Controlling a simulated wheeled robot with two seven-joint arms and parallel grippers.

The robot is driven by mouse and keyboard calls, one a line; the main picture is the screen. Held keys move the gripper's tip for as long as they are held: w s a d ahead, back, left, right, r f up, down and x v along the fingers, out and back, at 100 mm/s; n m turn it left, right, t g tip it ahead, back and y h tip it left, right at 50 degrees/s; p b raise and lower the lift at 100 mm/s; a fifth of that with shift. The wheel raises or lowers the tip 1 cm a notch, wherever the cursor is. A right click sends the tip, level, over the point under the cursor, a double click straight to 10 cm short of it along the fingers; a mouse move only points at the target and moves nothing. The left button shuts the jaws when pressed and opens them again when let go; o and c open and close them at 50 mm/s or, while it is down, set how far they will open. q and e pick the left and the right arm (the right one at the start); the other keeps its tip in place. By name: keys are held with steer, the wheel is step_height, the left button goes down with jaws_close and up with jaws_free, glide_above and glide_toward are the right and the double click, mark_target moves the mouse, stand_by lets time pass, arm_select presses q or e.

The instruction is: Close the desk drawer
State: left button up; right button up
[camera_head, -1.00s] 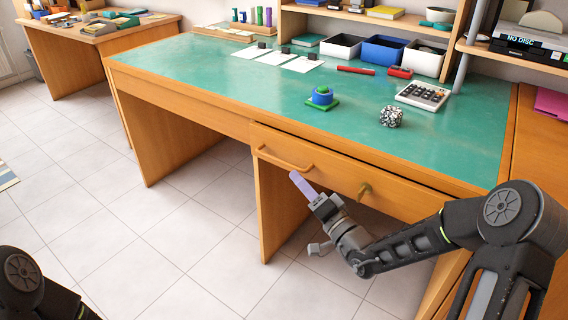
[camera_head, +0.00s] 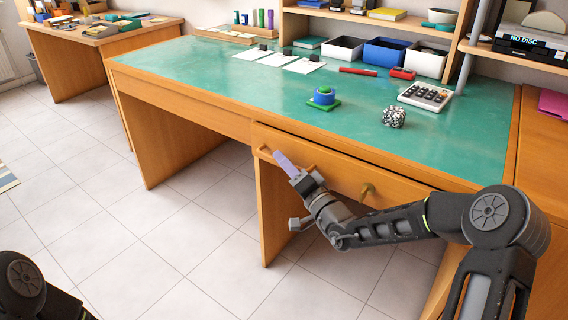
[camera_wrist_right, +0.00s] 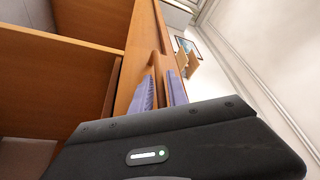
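The wooden desk drawer (camera_head: 335,172) is at the front right of the green-topped desk. A dark gap along its top edge shows it stands slightly open. Its bar handle (camera_head: 263,151) is on the left part of the front; the bar also shows in the right wrist view (camera_wrist_right: 163,45). My right gripper (camera_head: 284,162) is at the handle, covering part of it in the head view. In the right wrist view its two purple fingers (camera_wrist_right: 162,92) are parted, with the handle's near end by the gap. I cannot tell whether they touch. Only my left arm shows, without its gripper.
A round knob (camera_head: 367,191) is right of the handle on the same front. On the desktop (camera_head: 220,80) are a blue and green object (camera_head: 323,96), a patterned cube (camera_head: 393,117) and a calculator (camera_head: 425,95). The floor before the desk is clear.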

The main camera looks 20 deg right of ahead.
jaws_close()
stand_by(1.3)
